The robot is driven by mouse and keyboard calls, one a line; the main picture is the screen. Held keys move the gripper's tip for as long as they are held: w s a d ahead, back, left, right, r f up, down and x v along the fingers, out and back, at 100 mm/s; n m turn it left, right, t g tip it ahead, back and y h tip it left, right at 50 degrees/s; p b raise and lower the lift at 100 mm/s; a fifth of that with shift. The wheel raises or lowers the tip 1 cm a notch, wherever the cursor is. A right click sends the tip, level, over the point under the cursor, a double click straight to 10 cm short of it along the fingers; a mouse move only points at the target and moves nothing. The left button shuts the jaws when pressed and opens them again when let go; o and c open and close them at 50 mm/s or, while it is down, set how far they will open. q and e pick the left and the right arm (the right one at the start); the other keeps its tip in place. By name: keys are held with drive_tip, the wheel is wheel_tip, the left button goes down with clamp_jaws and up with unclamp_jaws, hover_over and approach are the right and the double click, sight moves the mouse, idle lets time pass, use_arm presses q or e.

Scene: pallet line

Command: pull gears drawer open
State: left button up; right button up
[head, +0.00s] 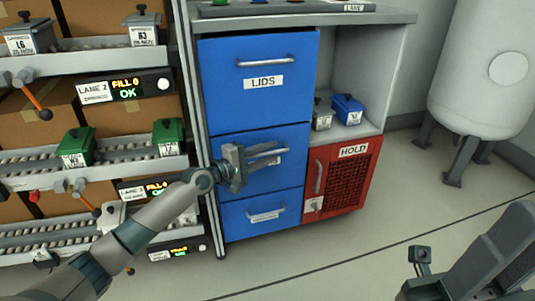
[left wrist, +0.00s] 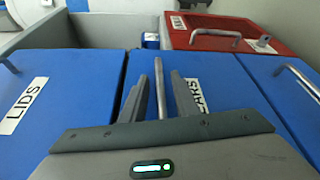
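The gears drawer (head: 225,148) is the blue middle drawer of the cabinet, and its front looks level with the drawers above and below. Its label (left wrist: 196,96) is partly hidden by a finger; "ARS" is readable. My left gripper (head: 240,162) is at this drawer's bar handle (head: 268,153). In the left wrist view the handle (left wrist: 159,90) stands between the two fingers of the left gripper (left wrist: 158,98), with narrow gaps on both sides, so the fingers are open around it. Part of my right arm (head: 480,262) shows at the lower right; its finger state is unclear.
The LIDS drawer (head: 255,100) above and another blue drawer (head: 240,216) below look shut. A red HOLD door (head: 350,180) is to the right. Roller lanes with green bins (head: 77,147) stand left. Open floor (head: 400,210) lies in front and right.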

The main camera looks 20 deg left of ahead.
use_arm(q)
clamp_jaws()
drive_tip(key=shift+s+d, duration=0.1)
